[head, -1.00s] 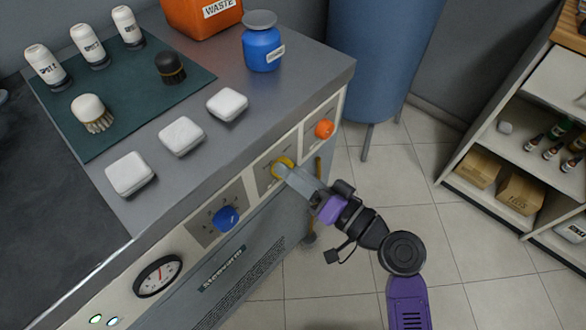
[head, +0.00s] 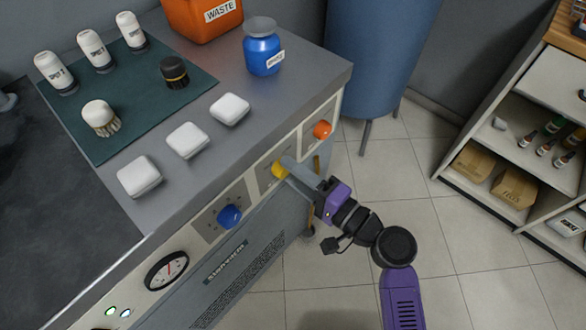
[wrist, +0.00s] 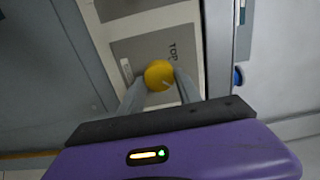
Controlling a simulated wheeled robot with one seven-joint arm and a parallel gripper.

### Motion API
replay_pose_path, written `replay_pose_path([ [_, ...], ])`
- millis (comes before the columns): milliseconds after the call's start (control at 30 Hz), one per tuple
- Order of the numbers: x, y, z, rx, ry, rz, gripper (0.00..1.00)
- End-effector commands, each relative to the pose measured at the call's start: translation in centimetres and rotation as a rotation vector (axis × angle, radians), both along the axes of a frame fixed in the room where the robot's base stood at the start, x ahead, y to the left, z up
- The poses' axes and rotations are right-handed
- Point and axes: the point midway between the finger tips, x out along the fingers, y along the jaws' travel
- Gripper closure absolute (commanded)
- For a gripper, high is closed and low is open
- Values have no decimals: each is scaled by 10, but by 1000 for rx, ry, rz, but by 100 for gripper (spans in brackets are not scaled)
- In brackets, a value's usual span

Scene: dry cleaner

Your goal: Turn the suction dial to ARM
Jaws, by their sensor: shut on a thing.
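The yellow dial (head: 278,171) sits on a grey plate on the front panel of the machine, between the blue and orange knobs. My gripper (head: 284,166) has its fingers at this dial. In the wrist view, the round yellow dial (wrist: 159,74) stands between the two fingertips of my gripper (wrist: 160,82), one on each side, and they are shut on it. Lettering that looks like "TOP" is beside the dial on the grey plate (wrist: 128,50). Other markings are hidden or too small to read, and I cannot tell where the dial points.
A blue knob (head: 229,215) is left of the yellow dial, an orange knob (head: 322,130) right of it. A gauge (head: 167,270) is at lower left. White blocks (head: 187,140) and bottles stand on the machine top. The tiled floor (head: 400,170) to the right is clear.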

Motion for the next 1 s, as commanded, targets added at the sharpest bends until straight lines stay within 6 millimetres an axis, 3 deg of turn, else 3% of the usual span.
replay_pose_path([
  [533, 0, -1, -1, 15, 20, -3, 100],
  [567, 0, -1, -1, 15, 20, -3, 56],
  [633, 0, -1, -1, 15, 20, -3, 42],
  [1000, -1, -2, -1, 14, 20, -2, 39],
])
